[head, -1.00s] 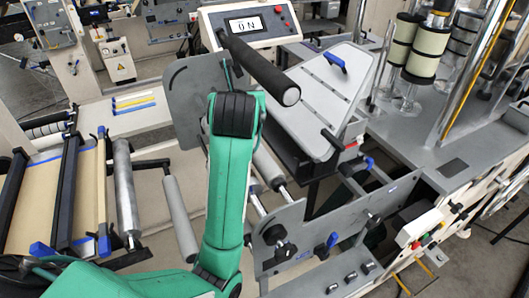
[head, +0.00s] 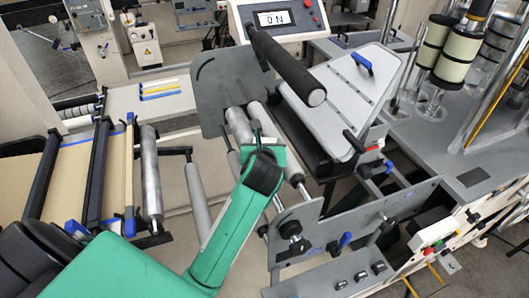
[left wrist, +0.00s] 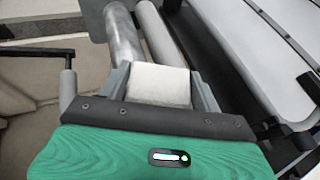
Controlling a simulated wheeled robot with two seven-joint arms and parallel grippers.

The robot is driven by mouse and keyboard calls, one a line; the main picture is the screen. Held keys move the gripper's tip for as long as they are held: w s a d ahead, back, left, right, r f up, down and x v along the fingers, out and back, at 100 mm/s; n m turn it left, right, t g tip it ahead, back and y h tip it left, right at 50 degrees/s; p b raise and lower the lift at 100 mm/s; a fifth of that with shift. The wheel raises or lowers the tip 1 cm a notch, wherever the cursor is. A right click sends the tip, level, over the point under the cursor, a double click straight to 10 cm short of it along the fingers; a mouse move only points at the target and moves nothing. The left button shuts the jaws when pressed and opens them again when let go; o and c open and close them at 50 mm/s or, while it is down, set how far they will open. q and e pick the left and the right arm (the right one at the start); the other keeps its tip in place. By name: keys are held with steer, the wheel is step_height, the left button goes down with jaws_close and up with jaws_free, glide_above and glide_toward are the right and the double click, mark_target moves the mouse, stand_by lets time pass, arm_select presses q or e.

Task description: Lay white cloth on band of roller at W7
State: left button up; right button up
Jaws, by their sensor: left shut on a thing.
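My left gripper (left wrist: 160,85) is shut on the white cloth (left wrist: 158,86), a small pale block-like piece between its two grey fingers in the left wrist view. In the head view my green left arm hides the cloth and most of that gripper. Just beyond the gripper, a metal roller (left wrist: 125,38) and a lighter roller (left wrist: 158,36) run side by side. The same metal roller (head: 238,124) shows in the head view, above my wrist. No W7 label or band is readable. My right gripper is not in view.
A black roller with a pale end (head: 290,68) sticks out above a sloping white plate (head: 345,95). A grey side plate (head: 350,235) with knobs stands at the right. Two more grey rollers (head: 151,175) (head: 197,196) lie left of my arm, near a brown web (head: 60,190).

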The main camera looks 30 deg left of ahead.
arm_select(q)
steer(key=shift+f+p, duration=0.3)
steer(key=shift+f, duration=1.8)
steer(key=o, duration=1.1)
steer(key=shift+c, duration=0.2)
